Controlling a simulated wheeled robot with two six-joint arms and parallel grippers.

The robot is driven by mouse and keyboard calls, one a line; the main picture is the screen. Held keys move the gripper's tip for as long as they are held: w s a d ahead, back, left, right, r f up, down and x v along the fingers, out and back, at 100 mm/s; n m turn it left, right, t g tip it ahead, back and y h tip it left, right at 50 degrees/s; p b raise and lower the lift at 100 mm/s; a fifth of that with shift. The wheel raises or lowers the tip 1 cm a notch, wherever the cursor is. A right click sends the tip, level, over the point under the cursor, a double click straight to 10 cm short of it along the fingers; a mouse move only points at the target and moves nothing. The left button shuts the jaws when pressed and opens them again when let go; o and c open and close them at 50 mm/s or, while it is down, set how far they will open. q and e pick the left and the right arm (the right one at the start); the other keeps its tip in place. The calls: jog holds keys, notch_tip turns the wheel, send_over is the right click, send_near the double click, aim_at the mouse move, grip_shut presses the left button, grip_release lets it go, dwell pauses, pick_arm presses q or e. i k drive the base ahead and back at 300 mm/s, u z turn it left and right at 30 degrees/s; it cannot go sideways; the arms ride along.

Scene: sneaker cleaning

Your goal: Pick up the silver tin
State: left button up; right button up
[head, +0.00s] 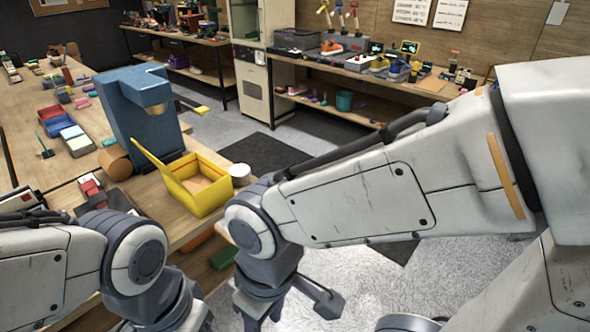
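A small round pale tin (240,173), silver-white in this light, sits on the wooden bench near its right edge. It is just right of an open yellow box (205,197), and my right arm's elbow-side links are close to it in the picture. The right gripper (287,301) is partly in view at the bottom, below and right of the tin and apart from it; its fingertips are cut off by the frame. My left arm reaches in at the lower left, and its gripper is below the frame.
A blue machine (141,110) stands on the bench behind the yellow box. A brown cylinder (115,162) and red-and-white shoe-like items (91,190) lie left of it. Back shelves (330,75) hold many tools.

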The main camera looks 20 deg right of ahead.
aim_at(240, 172)
jog(key=z, duration=0.15)
jog(key=i, duration=1.1)
jog(key=u, duration=0.45)
